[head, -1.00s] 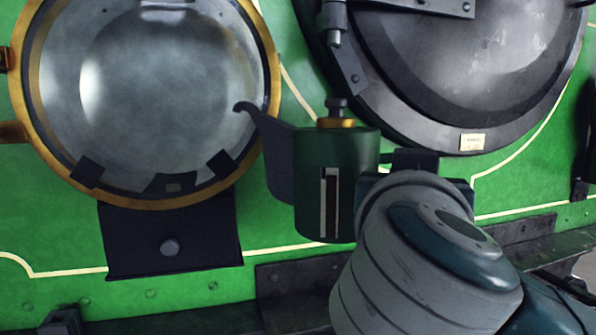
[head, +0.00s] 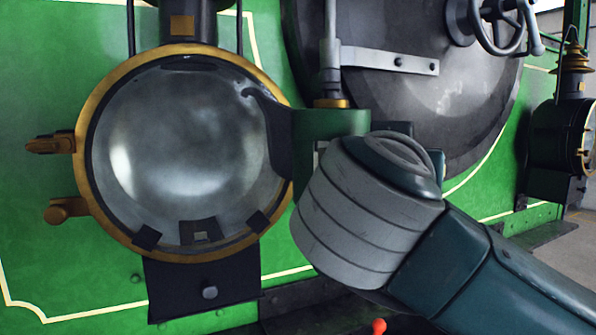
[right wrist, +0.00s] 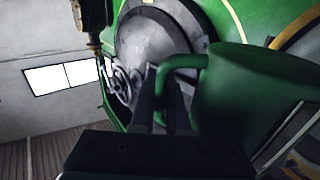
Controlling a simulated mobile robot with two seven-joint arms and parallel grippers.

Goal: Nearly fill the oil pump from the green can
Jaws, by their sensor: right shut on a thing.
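My right gripper (right wrist: 162,90) is shut on the can's handle (right wrist: 186,62). In the head view my right wrist covers the can's lower right part and most of the gripper. The can looks about upright. I cannot make out the oil pump in either view. My left gripper is not in view.
A large brass-rimmed lamp (head: 175,155) is behind the spout, on a dark bracket (head: 205,285). A round dark smokebox door (head: 430,100) with a handwheel (head: 505,25) is behind the can. A second lamp (head: 562,130) is at the far right. A small red ball (head: 379,326) shows at the bottom.

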